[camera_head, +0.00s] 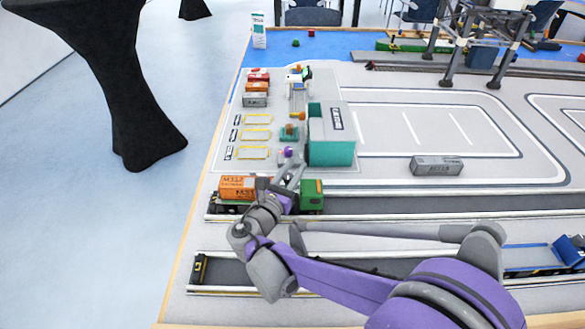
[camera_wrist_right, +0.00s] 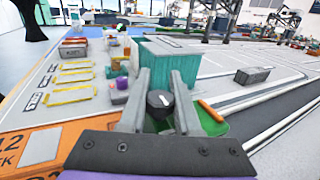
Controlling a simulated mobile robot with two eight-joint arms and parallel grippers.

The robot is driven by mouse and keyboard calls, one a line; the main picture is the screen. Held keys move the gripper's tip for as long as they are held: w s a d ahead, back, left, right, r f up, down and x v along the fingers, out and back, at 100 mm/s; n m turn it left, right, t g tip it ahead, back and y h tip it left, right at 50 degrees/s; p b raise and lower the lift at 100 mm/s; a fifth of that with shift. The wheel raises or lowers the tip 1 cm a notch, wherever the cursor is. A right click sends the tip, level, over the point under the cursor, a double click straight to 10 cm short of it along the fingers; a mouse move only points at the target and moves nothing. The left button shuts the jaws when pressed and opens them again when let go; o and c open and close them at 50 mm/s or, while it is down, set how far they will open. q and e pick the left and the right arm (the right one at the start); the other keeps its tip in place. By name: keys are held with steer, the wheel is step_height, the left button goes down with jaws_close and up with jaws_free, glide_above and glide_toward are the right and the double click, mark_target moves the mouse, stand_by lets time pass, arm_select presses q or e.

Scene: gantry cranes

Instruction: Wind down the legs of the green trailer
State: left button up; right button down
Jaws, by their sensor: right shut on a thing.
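My right gripper (camera_head: 289,178) reaches over the near road at the left of the board. In the right wrist view its two fingers (camera_wrist_right: 158,102) are shut on a dark round knob (camera_wrist_right: 160,99) with a white mark. A green vehicle body (camera_head: 312,194), perhaps part of the green trailer, stands just right of the gripper; its green part also shows in the wrist view (camera_wrist_right: 213,120). The gripper and arm hide much of the vehicle. The trailer's legs cannot be made out. My left gripper is not in view.
An orange container (camera_head: 237,187) sits left of the gripper. A teal building (camera_head: 331,151) stands just beyond it. A grey container (camera_head: 436,165) lies to the right. Several small containers (camera_head: 256,88) stand far left; yellow-outlined bays (camera_head: 256,134) are empty.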

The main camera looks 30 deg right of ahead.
steer(key=c, duration=0.6)
jaws_free()
steer(key=p+v, duration=0.1)
steer(key=v, duration=0.9)
steer(key=shift+s+a, duration=0.25)
steer(key=shift+a, duration=0.1)
